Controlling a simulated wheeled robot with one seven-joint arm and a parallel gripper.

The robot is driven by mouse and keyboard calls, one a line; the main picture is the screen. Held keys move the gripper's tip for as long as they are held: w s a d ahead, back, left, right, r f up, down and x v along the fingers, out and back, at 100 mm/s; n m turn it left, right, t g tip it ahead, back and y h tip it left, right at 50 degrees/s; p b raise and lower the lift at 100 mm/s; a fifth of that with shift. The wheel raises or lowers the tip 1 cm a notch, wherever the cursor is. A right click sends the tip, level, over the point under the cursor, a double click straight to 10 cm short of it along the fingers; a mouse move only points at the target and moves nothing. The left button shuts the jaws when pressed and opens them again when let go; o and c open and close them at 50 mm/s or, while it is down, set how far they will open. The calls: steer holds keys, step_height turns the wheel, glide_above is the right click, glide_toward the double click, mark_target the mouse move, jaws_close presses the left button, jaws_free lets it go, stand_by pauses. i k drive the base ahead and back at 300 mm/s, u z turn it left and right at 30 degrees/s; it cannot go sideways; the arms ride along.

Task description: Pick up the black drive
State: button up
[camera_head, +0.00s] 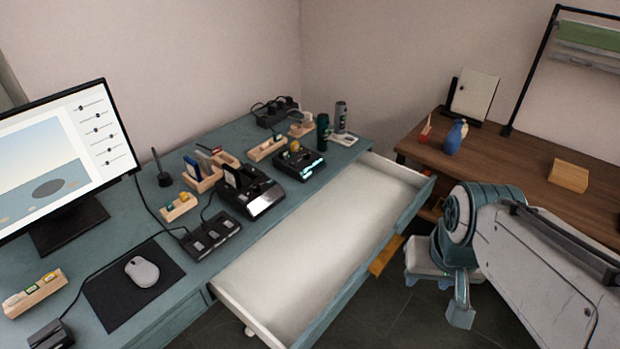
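A dark upright piece that looks like the black drive (232,175) stands in a black dock (262,198) on the blue-grey desk, left of the open drawer. Its lower part is hidden in the dock, and it is too small to confirm. A blue upright piece (193,168) stands in a wooden holder just left of it. My arm (510,255) shows at the lower right, beyond the drawer and well apart from the dock. I cannot make out gripper fingers in this view.
An empty white drawer (320,255) is pulled out from the desk (165,315). A monitor (60,160), mouse (142,271), and several docks and wooden holders crowd the desk. A brown table (520,165) at right holds a blue vase (455,137) and a wooden block (568,176).

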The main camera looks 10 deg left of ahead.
mark_target(231, 176)
steer(key=z, duration=1.15)
steer(key=i, duration=0.95)
steer(key=u, duration=2.5)
steer(key=i, duration=0.5)
steer(key=u, duration=0.05)
